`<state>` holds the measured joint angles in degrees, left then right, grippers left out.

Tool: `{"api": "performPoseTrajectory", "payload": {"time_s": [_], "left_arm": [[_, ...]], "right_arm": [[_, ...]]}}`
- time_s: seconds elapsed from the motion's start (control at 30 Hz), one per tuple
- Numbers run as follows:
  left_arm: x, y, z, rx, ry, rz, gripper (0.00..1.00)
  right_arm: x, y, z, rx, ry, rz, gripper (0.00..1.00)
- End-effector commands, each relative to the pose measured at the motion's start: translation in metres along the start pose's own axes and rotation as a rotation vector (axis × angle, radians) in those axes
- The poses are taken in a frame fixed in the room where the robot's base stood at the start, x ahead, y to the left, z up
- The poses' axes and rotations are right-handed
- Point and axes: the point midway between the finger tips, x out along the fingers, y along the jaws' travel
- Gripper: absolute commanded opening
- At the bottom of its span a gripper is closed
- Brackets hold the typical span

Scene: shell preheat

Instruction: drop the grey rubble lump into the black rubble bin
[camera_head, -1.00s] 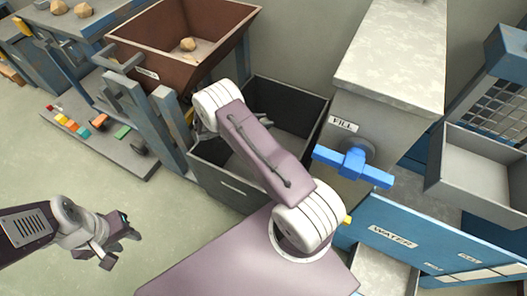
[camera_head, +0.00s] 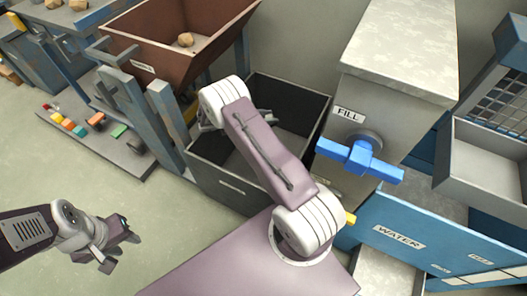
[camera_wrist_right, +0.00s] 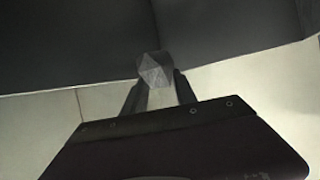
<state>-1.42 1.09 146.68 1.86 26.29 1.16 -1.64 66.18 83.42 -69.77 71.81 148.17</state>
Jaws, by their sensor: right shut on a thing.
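The grey rubble lump (camera_wrist_right: 155,68) shows in the right wrist view, small and faceted, between the fingertips of my right gripper (camera_wrist_right: 155,84), which is shut on it. In the head view my right arm reaches over the black rubble bin (camera_head: 215,178), an open-topped box with a label on its front. My right wrist is over the bin's left part; the lump and most of that gripper are hidden behind the arm. The lump's height above the bin is unclear. My left gripper (camera_head: 122,250) is open and empty over the floor at lower left.
A brown hopper (camera_head: 150,58) with a lump inside stands behind and left of the bin. Right of the bin is a grey cabinet (camera_head: 400,60) with a blue valve handle (camera_head: 360,157). A blue water trough (camera_head: 400,225) lies at right.

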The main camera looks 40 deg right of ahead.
Motion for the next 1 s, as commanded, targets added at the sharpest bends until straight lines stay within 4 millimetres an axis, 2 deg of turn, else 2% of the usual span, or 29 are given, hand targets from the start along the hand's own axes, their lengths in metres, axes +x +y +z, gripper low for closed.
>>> {"api": "performPoseTrajectory", "payload": {"time_s": [0.2, 0.23, 0.3, 0.67, 1.0], "left_arm": [[0.0, 0.0, 0.0, 0.0, 0.0, 0.0, 0.36], [0.0, 0.0, 0.0, 0.0, 0.0, 0.0, 0.36], [0.0, 0.0, 0.0, 0.0, 0.0, 0.0, 0.36], [-0.003, 0.0, 0.0, 0.0, 0.0, 0.0, 0.36], [-0.035, 0.001, -0.004, 0.0, 0.0, 0.0, 0.36]], "right_arm": [[0.0, 0.0, 0.001, 0.0, 0.001, 0.0, 0.0], [0.0, 0.0, 0.001, 0.0, 0.001, 0.0, 0.39], [0.0, 0.0, 0.001, 0.0, 0.0, 0.0, 0.58], [-0.005, 0.0, -0.001, 0.0, 0.0, -0.001, 0.59], [-0.075, -0.001, -0.002, -0.002, 0.0, -0.004, 0.59]]}}
